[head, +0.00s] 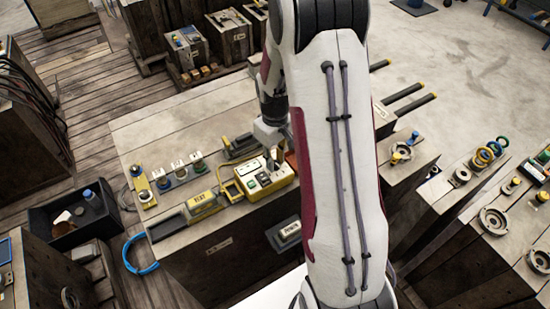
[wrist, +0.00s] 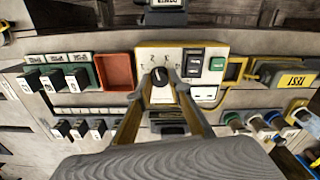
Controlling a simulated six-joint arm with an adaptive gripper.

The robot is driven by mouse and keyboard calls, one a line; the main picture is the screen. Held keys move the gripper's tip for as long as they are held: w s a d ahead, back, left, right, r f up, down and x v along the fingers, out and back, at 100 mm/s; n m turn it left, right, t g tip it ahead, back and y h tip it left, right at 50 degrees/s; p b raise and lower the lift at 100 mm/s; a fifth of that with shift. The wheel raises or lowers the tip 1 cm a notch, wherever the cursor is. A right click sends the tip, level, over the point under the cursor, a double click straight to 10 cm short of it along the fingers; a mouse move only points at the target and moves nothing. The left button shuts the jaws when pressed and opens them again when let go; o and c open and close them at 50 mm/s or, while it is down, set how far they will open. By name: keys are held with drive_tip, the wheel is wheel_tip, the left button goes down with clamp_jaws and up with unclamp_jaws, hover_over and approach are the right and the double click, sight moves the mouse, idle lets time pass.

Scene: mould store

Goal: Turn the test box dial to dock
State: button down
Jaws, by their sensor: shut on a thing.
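The test box (head: 265,178) is a cream and yellow unit on the wooden bench in the head view. It also shows in the wrist view (wrist: 183,55), with a green button (wrist: 217,64) and a black switch on its face. The dial (wrist: 159,76) is a round black knob on the box, with small marks around its far side too small to read. My gripper (wrist: 161,88) has its two yellowish fingers on either side of the dial, closed on it. In the head view my arm hides most of the gripper and the dial.
A yellow label block (head: 203,202) marked TEST sits beside the box. An orange-red tray (wrist: 116,72) and several black switches (wrist: 52,80) lie on the other side. A black bin (head: 75,220) is on the floor left.

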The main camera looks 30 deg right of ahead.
drive_tip(key=m, duration=0.6)
drive_tip(key=shift+m, duration=0.3)
drive_tip(key=m, duration=0.5)
drive_tip(key=shift+m, duration=0.4)
drive_tip(key=m, duration=0.5)
drive_tip(key=shift+m, duration=0.3)
drive_tip(key=m, duration=0.6)
drive_tip(key=c, duration=1.8)
unclamp_jaws()
drive_tip(key=shift+c, duration=0.2)
drive_tip(key=shift+r, duration=0.1)
